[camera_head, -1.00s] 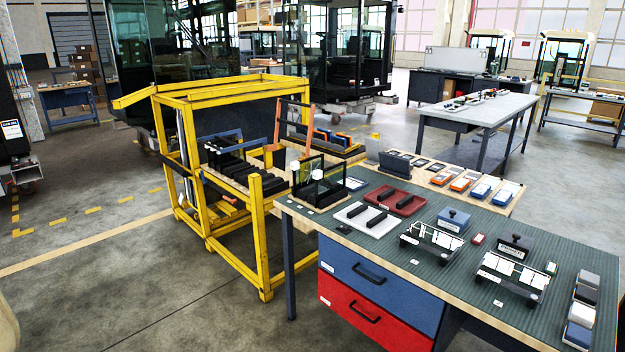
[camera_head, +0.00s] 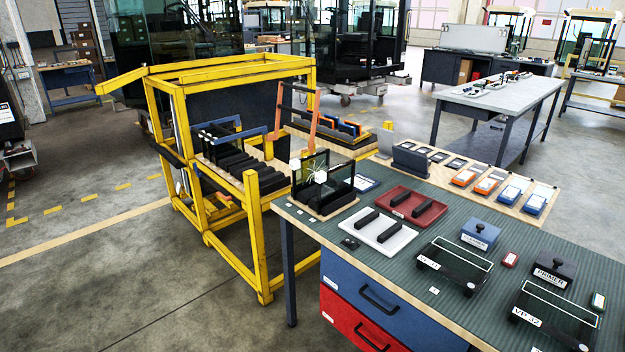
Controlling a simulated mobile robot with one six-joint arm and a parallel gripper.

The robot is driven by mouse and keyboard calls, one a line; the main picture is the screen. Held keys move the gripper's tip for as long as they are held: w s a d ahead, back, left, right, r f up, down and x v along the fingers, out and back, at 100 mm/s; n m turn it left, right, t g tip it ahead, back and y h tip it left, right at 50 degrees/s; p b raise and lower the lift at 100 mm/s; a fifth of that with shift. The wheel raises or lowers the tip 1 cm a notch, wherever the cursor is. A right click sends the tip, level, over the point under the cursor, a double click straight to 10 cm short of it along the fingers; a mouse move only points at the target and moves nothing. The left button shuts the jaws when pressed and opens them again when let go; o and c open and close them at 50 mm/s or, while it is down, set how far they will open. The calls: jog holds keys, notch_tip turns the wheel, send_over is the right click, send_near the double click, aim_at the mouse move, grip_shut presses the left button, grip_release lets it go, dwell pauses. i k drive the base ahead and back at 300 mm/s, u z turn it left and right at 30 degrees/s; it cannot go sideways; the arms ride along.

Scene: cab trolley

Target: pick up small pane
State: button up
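Several glass panes are in view, and I cannot tell for sure which is the small pane. Small dark panes (camera_head: 342,176) stand upright in a black rack at the near left end of the green-topped bench (camera_head: 400,270). One pane (camera_head: 311,164) there has a white star-like mark. Two dark glass panes lie nearly flat on the bench: one in a black holder (camera_head: 455,263) at the middle right, another (camera_head: 553,315) at the lower right with a "VP" label. My gripper is not in view.
A yellow trolley frame (camera_head: 262,225) with slotted black racks stands left of the bench. White (camera_head: 378,233) and red (camera_head: 412,207) trays with black bars, a blue box (camera_head: 480,236) and a primer block (camera_head: 552,272) occupy the bench. The floor (camera_head: 100,290) at left is clear.

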aim_at(333, 184)
jog(key=u, duration=0.45)
jog(key=i, duration=0.6)
jog(key=u, duration=0.9)
jog(key=i, duration=0.8)
jog(key=u, duration=0.45)
